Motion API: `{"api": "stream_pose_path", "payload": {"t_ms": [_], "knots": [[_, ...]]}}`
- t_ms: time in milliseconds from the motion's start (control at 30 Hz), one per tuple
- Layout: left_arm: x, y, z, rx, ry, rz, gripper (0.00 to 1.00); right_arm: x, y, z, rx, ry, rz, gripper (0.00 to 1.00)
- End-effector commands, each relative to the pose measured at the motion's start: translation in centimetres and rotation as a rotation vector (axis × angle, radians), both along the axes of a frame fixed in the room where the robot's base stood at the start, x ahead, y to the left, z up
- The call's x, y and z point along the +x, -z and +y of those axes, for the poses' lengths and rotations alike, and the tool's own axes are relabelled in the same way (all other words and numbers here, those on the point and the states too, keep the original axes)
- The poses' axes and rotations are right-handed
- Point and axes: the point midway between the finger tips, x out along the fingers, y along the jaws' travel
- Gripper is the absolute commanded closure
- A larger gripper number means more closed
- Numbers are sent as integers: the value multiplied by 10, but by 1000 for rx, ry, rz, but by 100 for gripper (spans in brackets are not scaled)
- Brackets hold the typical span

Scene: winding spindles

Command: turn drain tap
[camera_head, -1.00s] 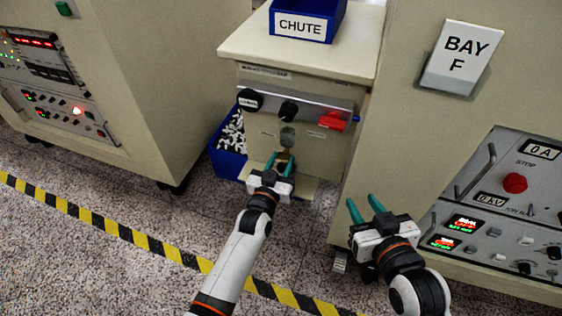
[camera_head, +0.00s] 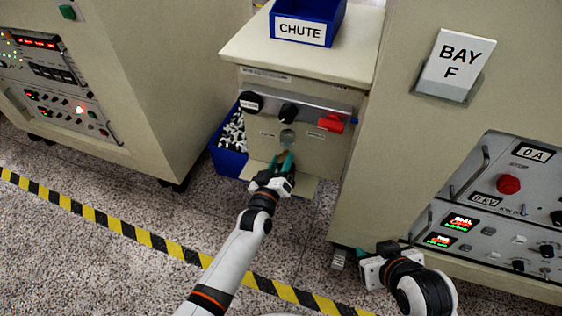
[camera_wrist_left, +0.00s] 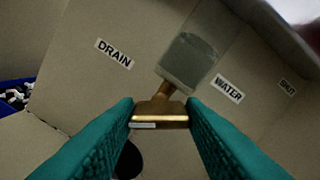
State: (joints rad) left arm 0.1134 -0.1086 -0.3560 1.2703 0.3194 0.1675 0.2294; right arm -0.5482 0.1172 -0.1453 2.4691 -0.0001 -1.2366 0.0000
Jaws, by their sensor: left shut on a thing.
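The brass drain tap (camera_wrist_left: 160,113) sits below a clear sight glass (camera_wrist_left: 190,57) holding dark liquid, on the cabinet front. A DRAIN label (camera_wrist_left: 114,53) and a WATER label (camera_wrist_left: 227,88) are on either side of the glass. My left gripper (camera_head: 283,160) is at the tap, low on the cabinet. The left wrist view shows its teal fingers (camera_wrist_left: 160,118) shut on the tap's crossbar, one at each end. In the head view the fingers mostly hide the tap. My right gripper (camera_head: 366,260) is by the foot of the BAY F cabinet, its fingers largely hidden.
Black knobs (camera_head: 289,112) and a red switch (camera_head: 331,123) are on the panel above the tap. A blue bin (camera_head: 229,165) of white pieces stands left of the cabinet. The blue CHUTE bin (camera_head: 302,29) is on top. The BAY F cabinet (camera_head: 385,150) closes off the right.

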Motion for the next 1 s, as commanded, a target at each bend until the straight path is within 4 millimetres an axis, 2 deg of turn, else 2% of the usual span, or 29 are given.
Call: {"api": "stream_pose_path", "payload": {"t_ms": [467, 500, 600, 933, 1000], "knots": [[0, 0, 0, -13, 0, 4, 86, -1, 0, 0, -2, 1, 6, 65], [0, 0, 0, -13, 0, 4, 57, -1, 0, 0, -2, 1, 6, 65], [0, 0, 0, -13, 0, 4, 42, -1, 0, 0, -1, 0, 6, 65], [-2, 0, 1, -13, 0, 4, 42, -2, 0, 0, -2, 0, 10, 65], [-7, -1, 3, -12, 0, 4, 42, -7, 2, -3, -10, 4, 46, 65]]}}
